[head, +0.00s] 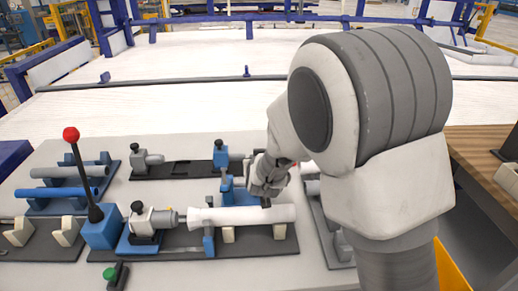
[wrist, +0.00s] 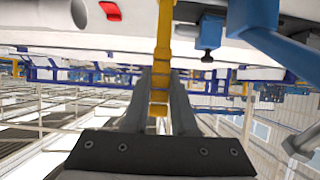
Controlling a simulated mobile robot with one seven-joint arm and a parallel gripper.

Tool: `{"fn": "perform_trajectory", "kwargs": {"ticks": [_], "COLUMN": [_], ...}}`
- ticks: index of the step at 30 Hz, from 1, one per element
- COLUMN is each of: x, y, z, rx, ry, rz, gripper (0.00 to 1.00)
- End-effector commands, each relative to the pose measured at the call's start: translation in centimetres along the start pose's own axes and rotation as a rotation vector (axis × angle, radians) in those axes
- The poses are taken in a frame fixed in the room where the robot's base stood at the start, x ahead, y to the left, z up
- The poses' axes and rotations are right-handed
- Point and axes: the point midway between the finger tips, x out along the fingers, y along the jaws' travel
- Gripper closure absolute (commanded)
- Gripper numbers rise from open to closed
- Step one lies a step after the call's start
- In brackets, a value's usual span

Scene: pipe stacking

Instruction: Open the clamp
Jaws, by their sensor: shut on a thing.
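A white pipe (head: 245,216) lies across a dark base plate (head: 255,243) in the head view. A blue clamp (head: 208,240) stands at the pipe, with another blue part (head: 232,192) just behind it. My gripper (head: 266,190) reaches down at the pipe's far side, right of that blue part. In the wrist view, the fingers (wrist: 160,82) are shut on a narrow yellow bar (wrist: 163,40), which looks like a clamp handle. Blue clamp parts (wrist: 210,33) show at the upper right there. My arm hides the pipe's surroundings on the right, and the handle cannot be made out in the head view.
A lever with a red ball (head: 71,134) rises from a blue block (head: 101,232) on the left. Blue and grey pipes (head: 62,194) lie in a rack behind it. A green knob (head: 109,273) is at the front. A wooden table (head: 480,150) stands right.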

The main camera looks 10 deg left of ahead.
Motion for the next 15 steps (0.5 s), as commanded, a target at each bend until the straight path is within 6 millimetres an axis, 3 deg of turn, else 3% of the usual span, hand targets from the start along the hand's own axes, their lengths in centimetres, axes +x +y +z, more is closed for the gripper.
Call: {"fn": "perform_trajectory", "kwargs": {"ticks": [1,15], "x": [-0.1,3.1], "y": [0.1,0.0], "z": [-1.3,-2.6], "rx": [0.001,-0.003], "ry": [-0.027,-0.333], "rz": [0.002,0.002], "gripper": [1.0,1.0]}}
